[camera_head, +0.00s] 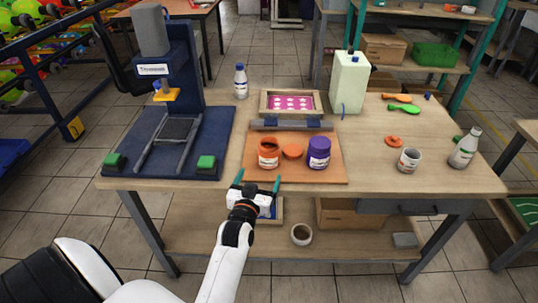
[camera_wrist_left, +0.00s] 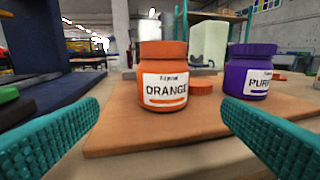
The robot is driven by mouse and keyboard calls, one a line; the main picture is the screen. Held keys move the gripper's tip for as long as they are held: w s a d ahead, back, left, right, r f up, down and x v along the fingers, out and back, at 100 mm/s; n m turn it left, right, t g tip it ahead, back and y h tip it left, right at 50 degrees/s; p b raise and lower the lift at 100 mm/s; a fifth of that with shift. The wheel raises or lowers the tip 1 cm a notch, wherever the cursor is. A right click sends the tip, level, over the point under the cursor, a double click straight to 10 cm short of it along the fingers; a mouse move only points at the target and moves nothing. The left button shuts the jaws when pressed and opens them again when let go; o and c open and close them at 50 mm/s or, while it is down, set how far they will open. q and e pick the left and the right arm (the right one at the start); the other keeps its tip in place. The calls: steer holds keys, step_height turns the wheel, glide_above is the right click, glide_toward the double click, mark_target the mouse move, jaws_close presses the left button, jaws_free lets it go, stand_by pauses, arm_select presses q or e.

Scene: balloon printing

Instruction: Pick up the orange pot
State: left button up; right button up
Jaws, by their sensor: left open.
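My left gripper (camera_head: 257,181) is open and empty, just in front of the board, short of the pot. Its fingers also frame the left wrist view (camera_wrist_left: 160,130). My right gripper is not in view.
An orange lid (camera_head: 292,151) lies between the orange pot and a closed purple pot (camera_head: 318,152). A framed pink screen (camera_head: 290,102) stands behind. A blue press (camera_head: 175,135) is to the left.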

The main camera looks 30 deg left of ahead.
mark_target(264, 163)
arm_select(q)
steer(key=shift+w+a+r, duration=0.1)
steer(key=shift+w+a, duration=0.1)
steer(key=shift+w, duration=0.15)
steer(key=x, duration=0.6)
steer(key=shift+d+r+x, duration=0.15)
steer(key=shift+x, duration=1.2)
steer(key=shift+d+r+x, duration=0.15)
steer(key=shift+x, duration=1.25)
steer(key=shift+w, duration=0.1)
